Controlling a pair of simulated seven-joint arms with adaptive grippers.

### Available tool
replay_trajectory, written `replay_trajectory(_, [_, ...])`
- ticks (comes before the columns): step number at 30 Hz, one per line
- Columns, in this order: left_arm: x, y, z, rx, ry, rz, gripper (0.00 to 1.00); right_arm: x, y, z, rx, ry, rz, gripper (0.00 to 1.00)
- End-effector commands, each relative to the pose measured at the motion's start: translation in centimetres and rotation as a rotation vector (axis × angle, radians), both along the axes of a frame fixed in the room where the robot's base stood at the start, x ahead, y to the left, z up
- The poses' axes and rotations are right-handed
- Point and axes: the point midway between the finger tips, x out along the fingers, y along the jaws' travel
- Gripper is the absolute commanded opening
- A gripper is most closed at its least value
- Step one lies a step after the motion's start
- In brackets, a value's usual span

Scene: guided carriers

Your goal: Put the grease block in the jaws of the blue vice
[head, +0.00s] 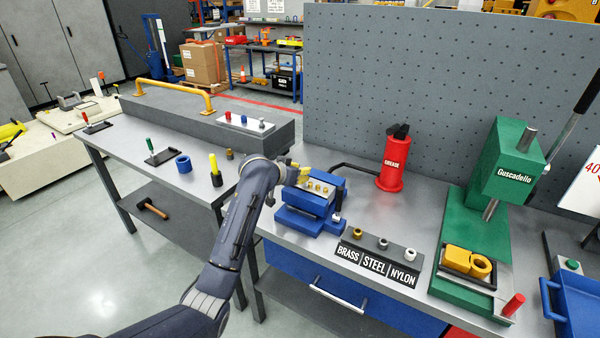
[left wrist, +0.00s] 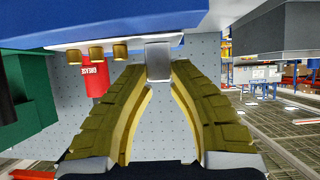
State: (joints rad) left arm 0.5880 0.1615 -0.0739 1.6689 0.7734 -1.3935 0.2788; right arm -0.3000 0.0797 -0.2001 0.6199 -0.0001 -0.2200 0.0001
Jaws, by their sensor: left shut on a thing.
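The blue vice (head: 300,220) stands on the bench in the middle of the head view. The grease block, a grey piece with three brass fittings (head: 318,187), shows at the top of the vice, between its blue parts. How deep it sits in the jaws is hidden. My left gripper (head: 304,173) is at the left end of the block. In the left wrist view, its olive fingers (left wrist: 160,82) are shut on a grey end of the block (left wrist: 158,62). The brass fittings show beside it, against the blue vice. My right gripper is in neither view.
The red grease can (head: 391,165) stands behind and right of the vice. A brass, steel and nylon label rack (head: 378,263) lies in front right. A green press (head: 497,180) stands further right. A blue ring (head: 183,163) and a yellow-handled tool (head: 214,168) stand left.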

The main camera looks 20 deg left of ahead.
Motion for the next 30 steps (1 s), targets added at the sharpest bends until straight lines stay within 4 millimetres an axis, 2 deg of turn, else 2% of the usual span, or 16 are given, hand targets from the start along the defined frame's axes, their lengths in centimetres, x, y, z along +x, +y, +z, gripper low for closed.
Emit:
replay_trajectory(9, [0.1,0.0,0.2,-0.002,-0.005,0.001,0.00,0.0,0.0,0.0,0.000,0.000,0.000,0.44])
replay_trajectory(10, [0.0,0.0,-0.1,0.000,0.000,0.000,0.23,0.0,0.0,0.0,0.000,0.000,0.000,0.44])
replay_trajectory(15, [0.0,0.0,0.0,0.000,-0.001,0.000,0.42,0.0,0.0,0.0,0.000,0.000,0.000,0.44])
replay_trajectory(24, [0.0,0.0,0.1,0.000,-0.001,0.000,0.44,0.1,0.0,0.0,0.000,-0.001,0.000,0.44])
replay_trajectory(30, [-1.5,0.5,1.0,0.001,-0.004,0.000,0.44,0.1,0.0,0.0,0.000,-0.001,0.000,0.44])
